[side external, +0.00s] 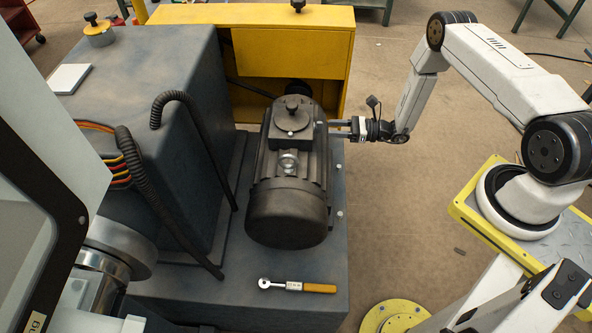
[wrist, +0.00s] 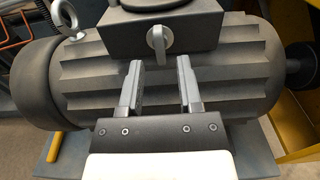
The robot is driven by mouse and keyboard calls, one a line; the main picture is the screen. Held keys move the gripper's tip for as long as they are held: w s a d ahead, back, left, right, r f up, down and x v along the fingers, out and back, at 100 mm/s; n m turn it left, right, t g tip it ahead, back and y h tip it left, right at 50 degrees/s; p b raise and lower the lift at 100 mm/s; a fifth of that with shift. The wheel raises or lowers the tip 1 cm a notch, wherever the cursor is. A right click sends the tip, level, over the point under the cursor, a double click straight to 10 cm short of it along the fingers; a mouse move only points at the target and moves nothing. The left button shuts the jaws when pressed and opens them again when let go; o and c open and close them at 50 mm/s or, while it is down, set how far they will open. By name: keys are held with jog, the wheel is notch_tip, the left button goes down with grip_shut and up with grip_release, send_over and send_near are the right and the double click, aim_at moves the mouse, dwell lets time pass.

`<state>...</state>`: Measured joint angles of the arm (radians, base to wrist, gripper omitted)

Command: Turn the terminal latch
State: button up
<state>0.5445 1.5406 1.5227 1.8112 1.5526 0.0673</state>
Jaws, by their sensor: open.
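The terminal latch (wrist: 159,41) is a small light-grey knob on the side of the dark terminal box (wrist: 122,30), which sits on top of the finned motor (side external: 289,212). In the wrist view the latch's lever points down, toward the space between my fingers. My gripper (wrist: 159,75) is open and empty, with its two fingers apart below the latch. I see no contact with the latch. In the side view my gripper (side external: 335,128) reaches in from the right beside the terminal box (side external: 294,122). The latch is not clear in that view.
A ratchet wrench with an orange handle (side external: 319,288) lies on the grey base in front of the motor. A metal lifting eye (wrist: 66,17) stands on the motor. A yellow cabinet (side external: 285,45) is behind, and a grey housing with black hoses (side external: 175,100) is at left.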

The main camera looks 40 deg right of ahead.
jog(key=shift+x, duration=1.2)
jog(key=shift+w+a, duration=0.1)
grip_shut()
